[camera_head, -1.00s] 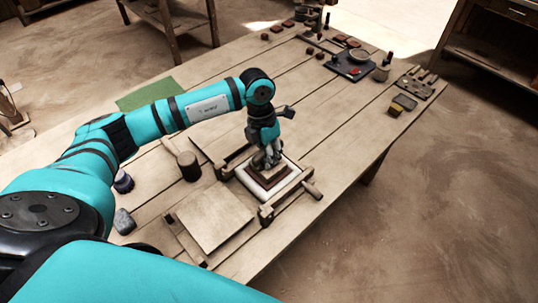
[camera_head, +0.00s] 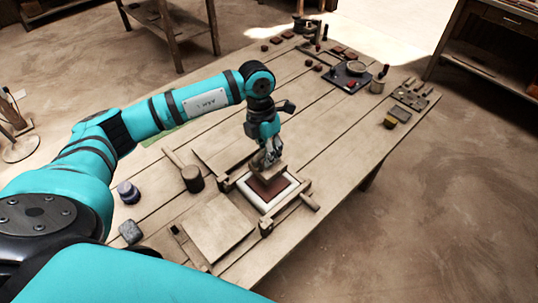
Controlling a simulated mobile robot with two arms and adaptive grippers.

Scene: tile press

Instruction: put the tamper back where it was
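My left gripper (camera_head: 268,158) is above the tile press (camera_head: 251,192) near the middle of the table. The tamper appears to be over the far part of a brown slab (camera_head: 270,189) set in a white frame (camera_head: 265,204) inside the wooden press. A small gap under the tamper is hard to judge. My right gripper is out of view.
A mallet (camera_head: 192,179) lies left of the press. A wooden board (camera_head: 218,228) lies in front. A dark tray (camera_head: 350,77) and small pieces are at the far end. The table right of the press is clear.

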